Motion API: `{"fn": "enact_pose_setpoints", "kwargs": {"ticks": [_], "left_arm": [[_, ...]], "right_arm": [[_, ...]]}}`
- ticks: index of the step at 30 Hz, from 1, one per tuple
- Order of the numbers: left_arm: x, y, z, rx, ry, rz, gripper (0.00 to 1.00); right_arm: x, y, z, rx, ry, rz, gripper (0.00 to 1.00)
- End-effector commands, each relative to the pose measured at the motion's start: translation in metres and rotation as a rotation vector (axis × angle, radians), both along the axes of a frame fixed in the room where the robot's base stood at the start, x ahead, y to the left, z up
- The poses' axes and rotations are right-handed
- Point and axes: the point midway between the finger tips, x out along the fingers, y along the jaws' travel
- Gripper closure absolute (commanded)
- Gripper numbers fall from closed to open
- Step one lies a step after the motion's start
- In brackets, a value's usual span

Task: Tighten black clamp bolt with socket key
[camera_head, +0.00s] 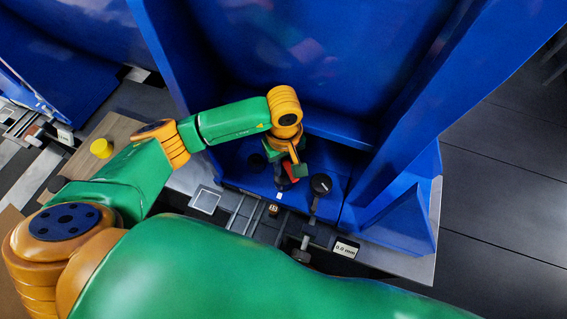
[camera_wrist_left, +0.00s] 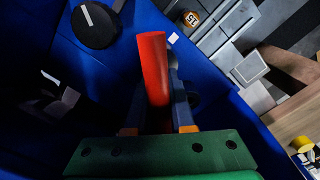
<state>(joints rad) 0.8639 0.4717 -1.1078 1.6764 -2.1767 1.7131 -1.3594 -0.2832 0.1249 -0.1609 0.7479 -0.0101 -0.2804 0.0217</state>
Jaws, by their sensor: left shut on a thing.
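My left gripper (camera_head: 289,178) reaches down in front of the blue upright and is shut on a red-handled tool, taken to be the socket key (camera_head: 294,171). In the left wrist view the red handle (camera_wrist_left: 153,65) stands between the two fingers (camera_wrist_left: 157,108); its working end is hidden. A round black head with a white line, likely a clamp bolt (camera_head: 321,184), sits on the blue base right of the gripper. It also shows at the upper left of the wrist view (camera_wrist_left: 95,26), apart from the tool. A second dark round head (camera_head: 257,162) lies left of the gripper. My right gripper is out of view.
The blue frame (camera_head: 395,125) rises behind and to the right of the gripper. A display reading 0.0 (camera_head: 346,249) and metal rails (camera_head: 242,215) lie at the front of the base. A yellow cylinder (camera_head: 101,148) stands on a wooden surface at the left.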

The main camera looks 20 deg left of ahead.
Motion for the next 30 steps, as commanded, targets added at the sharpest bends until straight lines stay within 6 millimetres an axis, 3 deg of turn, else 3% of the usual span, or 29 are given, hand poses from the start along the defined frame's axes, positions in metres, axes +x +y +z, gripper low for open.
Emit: {"fn": "enact_pose_setpoints", "kwargs": {"ticks": [30], "left_arm": [[0.001, 0.0, -0.014, -0.001, -0.002, -0.012, 1.0]], "right_arm": [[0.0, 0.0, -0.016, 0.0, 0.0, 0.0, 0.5]]}}
